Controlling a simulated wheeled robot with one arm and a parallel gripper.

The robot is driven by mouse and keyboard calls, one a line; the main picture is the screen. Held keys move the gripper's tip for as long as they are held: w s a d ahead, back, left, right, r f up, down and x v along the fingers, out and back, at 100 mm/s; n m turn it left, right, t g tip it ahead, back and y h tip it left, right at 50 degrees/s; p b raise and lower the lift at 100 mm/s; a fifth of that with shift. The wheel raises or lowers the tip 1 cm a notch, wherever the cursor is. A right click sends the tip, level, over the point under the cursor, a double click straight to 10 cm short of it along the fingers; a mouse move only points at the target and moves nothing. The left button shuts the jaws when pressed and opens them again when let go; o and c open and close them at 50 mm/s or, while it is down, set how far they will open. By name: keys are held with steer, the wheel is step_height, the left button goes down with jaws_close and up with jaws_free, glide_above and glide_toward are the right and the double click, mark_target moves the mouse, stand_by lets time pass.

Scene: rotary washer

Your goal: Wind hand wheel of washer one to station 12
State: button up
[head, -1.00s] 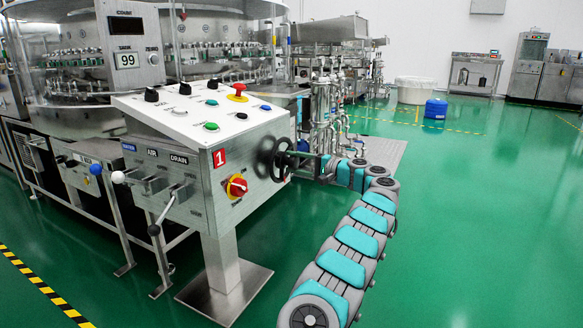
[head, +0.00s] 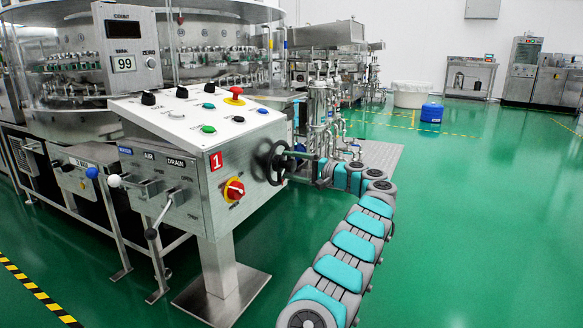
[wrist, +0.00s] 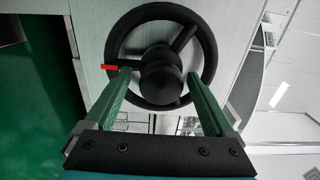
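The black hand wheel (head: 268,157) is on the right side of the control box marked with a red 1 (head: 216,161). In the wrist view the wheel (wrist: 118,32) faces me, with a round black knob (wrist: 160,80) in front of its hub area. A small red mark (wrist: 109,67) shows at the wheel's left. My gripper (wrist: 160,73) is open, its two green fingers either side of the knob with gaps visible; contact is not clear. In the head view my gripper is small beside the wheel. The washer's display (head: 124,64) reads 99, below a dark count window (head: 123,28).
The sloped panel (head: 170,118) carries buttons and a red stop button. A red-yellow rotary switch (head: 234,189) sits below the wheel's left. Valve levers are on the box front. Steel pipes (head: 318,110) stand behind the wheel.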

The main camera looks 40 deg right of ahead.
steer(key=v, duration=0.7)
steer(key=shift+s+p, duration=0.4)
steer(key=shift+d, duration=0.15)
